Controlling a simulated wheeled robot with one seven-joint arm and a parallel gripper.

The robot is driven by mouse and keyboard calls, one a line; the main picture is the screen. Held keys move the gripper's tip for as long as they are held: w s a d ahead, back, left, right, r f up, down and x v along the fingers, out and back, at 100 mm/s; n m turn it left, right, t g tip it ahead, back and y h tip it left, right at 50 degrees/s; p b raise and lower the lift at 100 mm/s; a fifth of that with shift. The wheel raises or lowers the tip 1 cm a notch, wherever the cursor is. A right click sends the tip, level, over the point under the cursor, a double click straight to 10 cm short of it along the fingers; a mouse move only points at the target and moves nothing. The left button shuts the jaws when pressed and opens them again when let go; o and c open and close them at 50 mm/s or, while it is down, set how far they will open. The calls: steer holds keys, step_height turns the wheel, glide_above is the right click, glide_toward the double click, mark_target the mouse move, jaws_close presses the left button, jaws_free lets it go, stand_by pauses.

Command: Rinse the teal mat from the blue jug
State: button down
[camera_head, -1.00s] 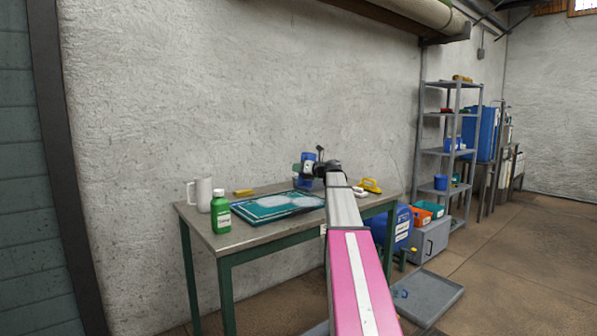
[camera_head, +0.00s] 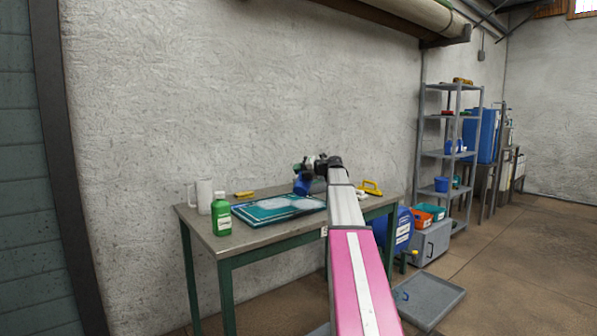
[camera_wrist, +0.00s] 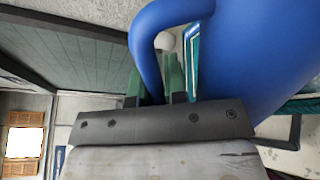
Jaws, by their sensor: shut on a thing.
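The blue jug (camera_head: 302,185) is in my gripper (camera_head: 308,165), above the right end of the teal mat (camera_head: 243,217). The jug looks tilted toward the left, over the mat. In the wrist view the green fingers of my gripper (camera_wrist: 155,80) are shut on the handle of the jug (camera_wrist: 255,50). The mat lies flat on the table, with a pale patch, like suds or water, across its middle. The jug's mouth is hard to make out, and I cannot tell whether water is flowing.
On the table (camera_head: 235,240) stand a green bottle (camera_head: 221,215) and a white pitcher (camera_head: 203,194) at the left. A yellow block (camera_head: 244,194) lies behind the mat; a yellow-handled brush (camera_head: 370,187) is at the right. A grey tray (camera_head: 432,297) lies on the floor.

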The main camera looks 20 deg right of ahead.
steer(key=shift+w+d+m+g, duration=0.2)
steer(key=shift+w+m+g, duration=0.1)
steer(key=shift+m, duration=0.3)
steer(key=shift+s+a+f+n, duration=0.2)
steer(key=shift+s+n, duration=0.15)
steer(key=shift+n, duration=0.55)
steer(key=n, duration=0.1)
steer(key=n+t, duration=0.1)
steer(key=shift+s+a+n+t, duration=0.2)
steer(key=shift+n+t, duration=0.1)
steer(key=shift+n, duration=0.1)
steer(key=shift+w+d+f+n+t, duration=0.15)
steer(key=shift+f+n, duration=0.25)
steer(key=shift+n, duration=0.3)
steer(key=shift+w+d+f+n+t, duration=0.1)
steer(key=shift+w+f+n+t, duration=0.1)
steer(key=shift+f+n, duration=0.35)
steer(key=shift+w+d+f+n+t, duration=0.15)
steer(key=shift+f+n, duration=0.1)
steer(key=shift+n, duration=0.6)
